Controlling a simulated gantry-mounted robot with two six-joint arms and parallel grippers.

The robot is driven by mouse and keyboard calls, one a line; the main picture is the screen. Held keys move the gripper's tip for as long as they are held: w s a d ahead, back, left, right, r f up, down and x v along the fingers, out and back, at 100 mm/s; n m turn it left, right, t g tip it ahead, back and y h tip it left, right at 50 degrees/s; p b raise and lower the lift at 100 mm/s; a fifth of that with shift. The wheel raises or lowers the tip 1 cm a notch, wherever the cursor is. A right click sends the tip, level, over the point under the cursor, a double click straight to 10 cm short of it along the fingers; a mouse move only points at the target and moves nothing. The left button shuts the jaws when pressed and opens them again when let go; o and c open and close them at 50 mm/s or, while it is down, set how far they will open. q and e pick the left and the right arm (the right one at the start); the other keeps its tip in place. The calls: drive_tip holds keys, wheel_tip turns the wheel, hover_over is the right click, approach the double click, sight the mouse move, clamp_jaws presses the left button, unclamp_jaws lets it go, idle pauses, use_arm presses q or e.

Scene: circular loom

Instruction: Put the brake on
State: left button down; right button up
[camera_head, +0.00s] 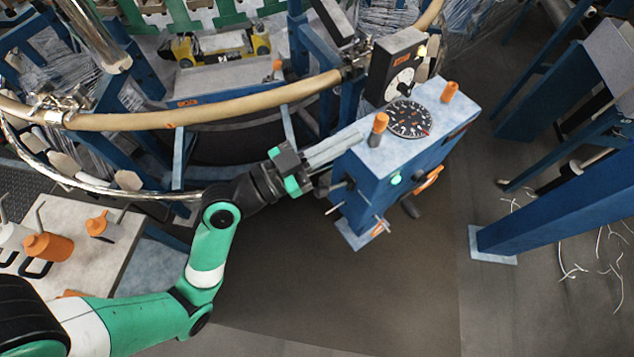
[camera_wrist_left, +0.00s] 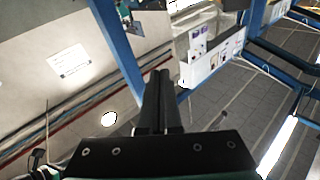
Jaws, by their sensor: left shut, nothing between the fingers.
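A blue control pedestal (camera_head: 385,180) with a pale top stands right of centre in the head view. Two orange-knobbed levers stand on its top: a near-left one (camera_head: 379,124) and a far-right one (camera_head: 449,92), with a round black dial (camera_head: 409,119) between them. I cannot tell which part is the brake. My left gripper (camera_head: 350,142) is shut and empty, its fingers pointing right at the pedestal's left edge, close to the near-left lever. Contact cannot be told. The shut fingers also show in the left wrist view (camera_wrist_left: 160,78). My right gripper is not in view.
The loom's tan ring (camera_head: 220,117) curves behind my left arm. A black box with a white dial (camera_head: 398,75) stands behind the pedestal. A side table (camera_head: 110,245) with orange containers is at left. A blue beam (camera_head: 560,205) stands at right. The floor in front is clear.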

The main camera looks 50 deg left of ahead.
sight(317, 189)
use_arm(q)
drive_tip(key=s+a+f+n+g+y, duration=0.1)
drive_tip(key=s+a+f+n+y, duration=0.1)
drive_tip(key=f, duration=0.6)
drive_tip(key=s+a+f+n+g+y, duration=0.2)
drive_tip(key=s+a+f+n, duration=0.2)
drive_tip(key=s+f, duration=0.3)
drive_tip(key=shift+s+f+g+p, duration=0.25)
drive_tip(key=shift+f+g+p, duration=0.05)
drive_tip(key=shift+f, duration=0.4)
drive_tip(key=shift+w, duration=0.1)
drive_tip(key=w, duration=0.3)
drive_tip(key=w+f, duration=0.1)
drive_tip(key=w, duration=0.2)
drive_tip(key=w+f+b, duration=0.1)
drive_tip(key=w, duration=0.2)
drive_tip(key=shift+d, duration=0.2)
drive_tip(key=f+b, duration=0.1)
drive_tip(key=s+f, duration=0.1)
drive_tip(key=f, duration=0.1)
drive_tip(key=shift+d+b, duration=0.2)
drive_tip(key=shift+b, duration=0.15)
drive_tip(key=shift+s+d+f, duration=0.1)
drive_tip(key=shift+s+f, duration=0.1)
drive_tip(key=shift+s, duration=0.05)
